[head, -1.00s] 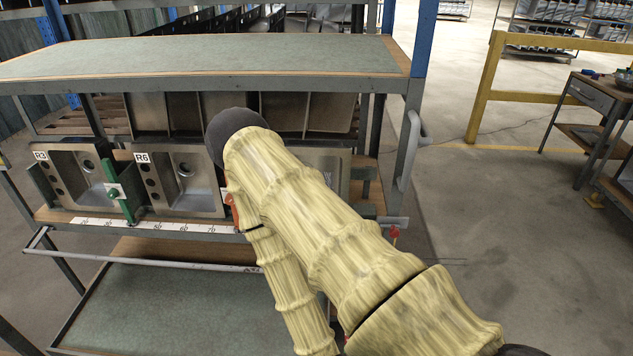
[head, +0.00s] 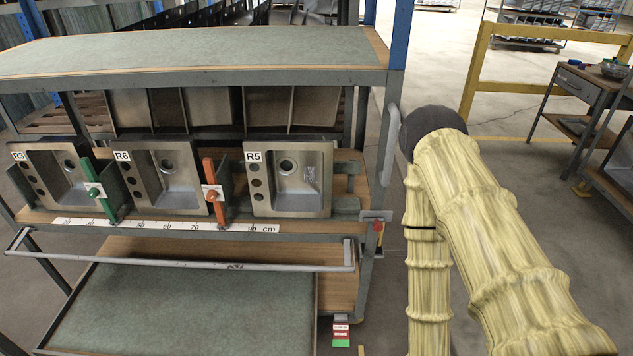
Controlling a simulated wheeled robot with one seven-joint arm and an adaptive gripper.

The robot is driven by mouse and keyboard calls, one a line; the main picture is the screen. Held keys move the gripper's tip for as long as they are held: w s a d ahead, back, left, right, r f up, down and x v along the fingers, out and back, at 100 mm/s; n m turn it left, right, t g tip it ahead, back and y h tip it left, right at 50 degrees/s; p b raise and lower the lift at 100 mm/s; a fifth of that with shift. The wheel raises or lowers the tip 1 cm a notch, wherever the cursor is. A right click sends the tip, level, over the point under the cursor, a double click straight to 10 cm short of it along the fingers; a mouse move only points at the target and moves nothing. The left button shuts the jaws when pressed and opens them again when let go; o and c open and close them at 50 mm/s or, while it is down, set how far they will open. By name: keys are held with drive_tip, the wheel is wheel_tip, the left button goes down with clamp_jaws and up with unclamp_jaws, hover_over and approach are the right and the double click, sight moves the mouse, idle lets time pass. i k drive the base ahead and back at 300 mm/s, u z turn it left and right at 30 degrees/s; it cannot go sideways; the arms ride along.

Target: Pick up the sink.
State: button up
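Three steel sinks stand upright, tilted back, in a row on the rack's middle shelf in the head view. The left sink (head: 70,188) is marked R3, the middle sink (head: 172,185) R6, and the right sink (head: 296,196) R5. Each shows a basin with a drain and a column of dark holes. A green divider (head: 99,190) stands between R3 and R6, and an orange divider (head: 213,190) between R6 and R5. My arm, in a pale yellow ribbed cover, is right of the rack, clear of the sinks. My gripper is not visible.
The rack (head: 200,58) has a flat upper shelf above the sinks. A grey bar (head: 180,263) runs along its front, and a handle (head: 390,145) is on its right side. A yellow rail (head: 478,75) and a workbench (head: 585,92) stand right, with open floor between.

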sight(305, 191)
drive_tip(key=u, duration=1.3)
drive_tip(key=k, duration=0.5)
drive_tip(key=u, duration=0.95)
drive_tip(key=i, duration=0.75)
drive_tip(key=z, duration=1.4)
